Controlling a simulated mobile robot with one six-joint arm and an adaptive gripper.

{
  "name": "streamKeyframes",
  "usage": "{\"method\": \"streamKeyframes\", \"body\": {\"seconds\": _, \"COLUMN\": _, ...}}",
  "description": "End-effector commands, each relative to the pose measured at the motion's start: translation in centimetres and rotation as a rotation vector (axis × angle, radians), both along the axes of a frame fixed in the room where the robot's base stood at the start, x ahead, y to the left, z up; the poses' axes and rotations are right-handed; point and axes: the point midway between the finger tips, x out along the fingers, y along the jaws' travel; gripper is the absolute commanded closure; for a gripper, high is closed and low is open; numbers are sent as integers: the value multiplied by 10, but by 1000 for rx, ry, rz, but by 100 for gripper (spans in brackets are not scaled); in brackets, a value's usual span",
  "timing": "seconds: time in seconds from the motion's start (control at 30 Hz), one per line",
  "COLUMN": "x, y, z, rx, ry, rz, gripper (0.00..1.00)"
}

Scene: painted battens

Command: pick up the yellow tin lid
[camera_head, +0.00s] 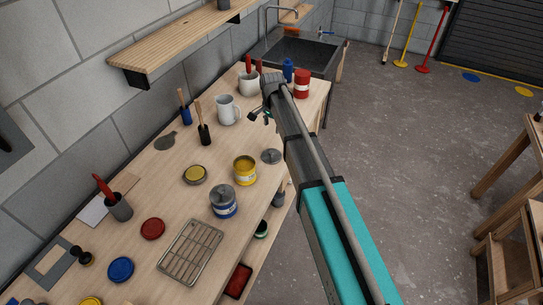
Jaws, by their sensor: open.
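A round lid with a grey rim and a yellow face (195,174) lies flat on the workbench (180,205), left of an open yellow tin (245,170). A second yellow disc (90,301) lies at the bottom edge of the picture and is partly cut off. I cannot tell for sure which is the tin's lid. My gripper (259,116) is open and appears empty, above the far part of the bench to the right of a white mug (228,110). It is apart from both yellow discs.
A blue-labelled tin (223,202), grey lid (271,156), wire rack (191,250), red disc (152,228) and blue disc (120,269) share the bench. A brush (204,134) stands behind the grey-rimmed lid. A shelf (190,42) overhangs the back. Bare wood surrounds the grey-rimmed lid.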

Motion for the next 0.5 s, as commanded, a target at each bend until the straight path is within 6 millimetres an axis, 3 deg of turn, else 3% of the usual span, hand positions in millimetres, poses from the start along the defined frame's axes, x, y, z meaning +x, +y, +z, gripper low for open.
{"method": "streamKeyframes", "body": {"seconds": 0.27, "x": 0, "y": 0, "z": -2, "rx": 0, "ry": 0, "rz": 2, "gripper": 24}}
{"method": "streamKeyframes", "body": {"seconds": 0.5, "x": -1, "y": 0, "z": -16, "rx": 0, "ry": 0, "rz": 3, "gripper": 24}}
